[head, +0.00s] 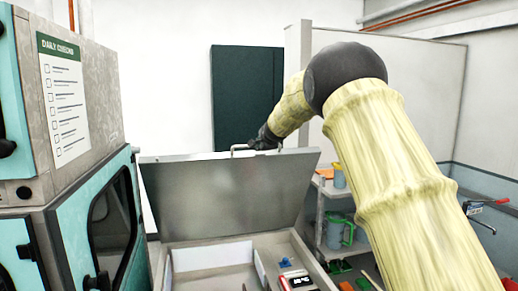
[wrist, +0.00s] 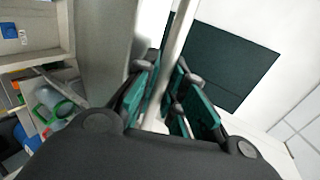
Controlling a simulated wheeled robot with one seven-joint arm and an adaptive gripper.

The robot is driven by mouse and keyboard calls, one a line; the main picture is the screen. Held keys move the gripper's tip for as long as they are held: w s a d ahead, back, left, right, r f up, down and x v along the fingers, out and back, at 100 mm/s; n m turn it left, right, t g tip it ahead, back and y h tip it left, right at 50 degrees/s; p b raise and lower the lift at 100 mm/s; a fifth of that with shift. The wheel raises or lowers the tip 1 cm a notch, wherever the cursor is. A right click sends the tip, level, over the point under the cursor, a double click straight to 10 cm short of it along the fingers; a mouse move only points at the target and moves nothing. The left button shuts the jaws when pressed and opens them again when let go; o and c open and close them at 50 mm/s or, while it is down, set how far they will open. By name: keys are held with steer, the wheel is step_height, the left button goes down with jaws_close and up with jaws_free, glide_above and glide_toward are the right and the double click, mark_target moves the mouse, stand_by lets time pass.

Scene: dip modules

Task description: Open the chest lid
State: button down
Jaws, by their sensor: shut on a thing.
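The chest lid (head: 226,194) is a grey metal panel raised steeply above the chest, tilted back, in the head view. Below it the chest (head: 310,257) is open, with inner compartments showing. A bar handle (head: 240,149) runs along the lid's top edge. My gripper (head: 262,143) is at the right part of this handle. In the wrist view my gripper (wrist: 168,100) has its green-padded fingers on both sides of the pale handle bar (wrist: 178,40) and is shut on it. The lid also shows in the wrist view (wrist: 103,45) as a grey panel at the left.
A teal and grey cabinet (head: 75,225) with a checklist stands close at the left. A shelf (head: 335,188) with green and blue jugs stands right of the chest. A partition (head: 425,100) stands behind. Small items, including a red and white one (head: 298,281), lie inside the chest.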

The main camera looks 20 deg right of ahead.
stand_by(0.4)
steer(key=c, duration=1.5)
jaws_free()
steer(key=shift+w+f, duration=0.1)
steer(key=shift+w, duration=0.05)
steer(key=shift+v, duration=6)
